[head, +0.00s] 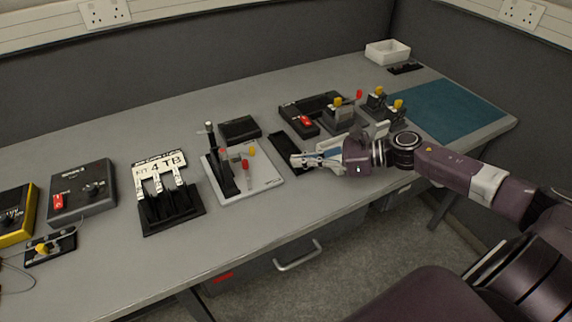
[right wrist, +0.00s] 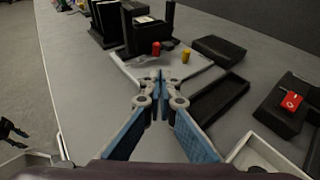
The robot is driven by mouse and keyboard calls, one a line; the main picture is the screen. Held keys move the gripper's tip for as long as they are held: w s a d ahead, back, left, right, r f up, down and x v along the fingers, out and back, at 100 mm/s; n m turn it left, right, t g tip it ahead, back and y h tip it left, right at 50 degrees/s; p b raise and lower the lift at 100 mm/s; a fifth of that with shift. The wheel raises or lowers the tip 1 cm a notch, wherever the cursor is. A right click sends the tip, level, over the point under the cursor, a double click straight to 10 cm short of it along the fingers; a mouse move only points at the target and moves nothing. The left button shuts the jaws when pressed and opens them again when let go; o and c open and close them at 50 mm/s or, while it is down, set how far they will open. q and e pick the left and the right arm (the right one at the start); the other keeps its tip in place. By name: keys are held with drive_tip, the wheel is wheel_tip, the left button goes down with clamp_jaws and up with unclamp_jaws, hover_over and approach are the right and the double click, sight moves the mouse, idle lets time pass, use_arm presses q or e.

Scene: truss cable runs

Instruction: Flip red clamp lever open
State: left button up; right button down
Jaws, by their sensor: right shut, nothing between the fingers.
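The red-tipped lever (head: 245,165) stands on a pale base plate (head: 268,182) in the middle of the table, beside a yellow-tipped one (head: 252,152). It looks upright; the clamp beneath it is too small to make out. In the right wrist view a red tip (right wrist: 155,47) and a yellow tip (right wrist: 186,55) show beyond my fingers. My right gripper (head: 296,160) is shut and empty, just right of the plate and apart from the lever. Its fingertips meet in the right wrist view (right wrist: 158,80).
A black tray (head: 283,142) lies by my right gripper. A black box with a red switch (head: 306,121) is behind it. Several yellow-knobbed devices (head: 376,98) stand further right. A black rack with white tags (head: 160,176) is left of the plate. The front table strip is clear.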

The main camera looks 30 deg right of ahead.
drive_tip(key=shift+s+d+r, duration=0.15)
drive_tip(key=shift+s+d, duration=0.2)
drive_tip(key=shift+d, duration=0.15)
drive_tip(key=shift+s+d+r, duration=0.1)
drive_tip(key=shift+s+d, duration=0.05)
drive_tip(key=shift+d, duration=0.1)
use_arm(q)
drive_tip(key=shift+s+d+r, duration=0.2)
drive_tip(key=shift+d+r, duration=0.1)
drive_tip(key=shift+d, duration=0.2)
